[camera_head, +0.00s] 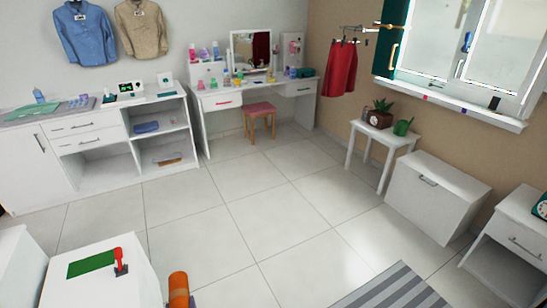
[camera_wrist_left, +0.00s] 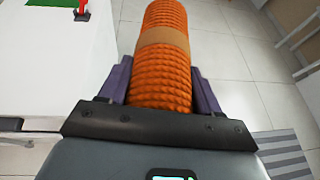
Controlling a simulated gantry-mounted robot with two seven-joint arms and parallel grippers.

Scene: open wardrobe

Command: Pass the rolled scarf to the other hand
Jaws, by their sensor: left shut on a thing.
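The rolled scarf is an orange, knobbly roll with a tan band around it. In the head view the rolled scarf (camera_head: 178,284) shows at the bottom edge, right of a white cabinet, and its lower part is cut off or hidden. In the left wrist view the rolled scarf (camera_wrist_left: 165,75) points away from the palm, between the purple fingers. My left gripper (camera_wrist_left: 161,72) is shut on it, one finger on each side. My right gripper is in neither view.
A white cabinet (camera_head: 105,285) with a green mat (camera_head: 92,264) and a red item (camera_head: 119,260) stands close on the left. A grey striped rug (camera_head: 395,290) lies at lower right. The tiled floor (camera_head: 235,215) between is clear.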

